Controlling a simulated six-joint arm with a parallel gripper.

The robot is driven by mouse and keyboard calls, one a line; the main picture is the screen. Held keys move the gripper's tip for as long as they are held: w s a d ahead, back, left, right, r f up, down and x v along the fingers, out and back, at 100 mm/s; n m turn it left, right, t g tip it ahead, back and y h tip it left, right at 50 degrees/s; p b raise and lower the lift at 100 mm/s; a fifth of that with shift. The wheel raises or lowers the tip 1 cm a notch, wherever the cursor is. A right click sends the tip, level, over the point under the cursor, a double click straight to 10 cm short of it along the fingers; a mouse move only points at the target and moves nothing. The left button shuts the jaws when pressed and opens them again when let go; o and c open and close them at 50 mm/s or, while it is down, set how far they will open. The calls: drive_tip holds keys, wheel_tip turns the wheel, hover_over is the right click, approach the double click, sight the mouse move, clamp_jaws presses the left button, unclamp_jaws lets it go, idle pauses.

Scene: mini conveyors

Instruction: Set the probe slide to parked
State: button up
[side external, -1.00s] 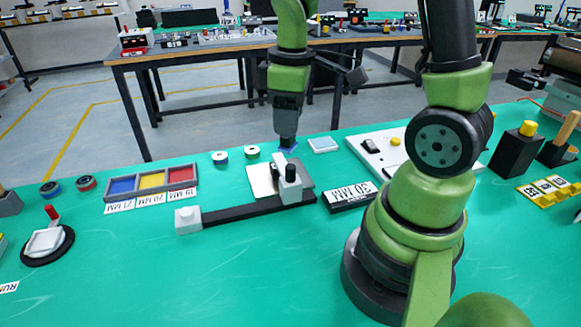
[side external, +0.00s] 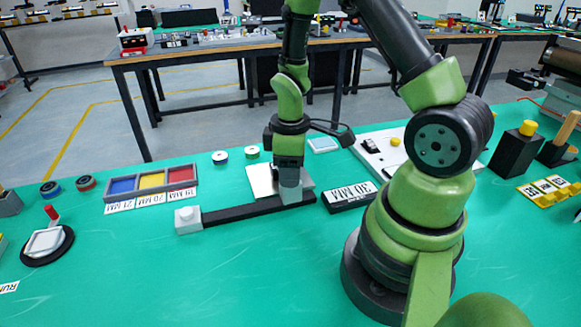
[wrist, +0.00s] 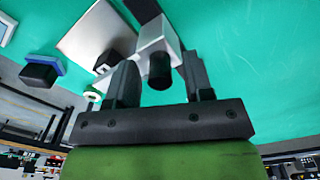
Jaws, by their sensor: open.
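The probe slide has a black rail (side external: 240,210) lying on the green bench, with a pale grey end block (side external: 187,219) at its left end. Its grey carriage (wrist: 157,37) carries a dark round knob (wrist: 160,72). In the side view the carriage is at the right end of the rail, mostly hidden by my gripper (side external: 290,190). In the wrist view my gripper (wrist: 160,84) is open, with one finger on each side of the knob. I cannot tell whether either finger touches it. No parked marking can be read.
A pale plate (side external: 260,180) lies behind the rail. A black "30 MM" block (side external: 349,196) stands close to its right. A tray of coloured compartments (side external: 150,183) is at the back left. The bench in front of the rail is clear.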

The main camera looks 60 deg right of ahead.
drive_tip(key=shift+c, duration=0.4)
clamp_jaws()
drive_tip(key=w+a, duration=0.9)
drive_tip(key=shift+w+a, duration=0.3)
drive_tip(key=shift+w, duration=0.05)
drive_tip(key=shift+o, duration=0.4)
unclamp_jaws()
drive_tip(key=shift+s, duration=0.1)
wheel_tip(320, 180, up, 10)
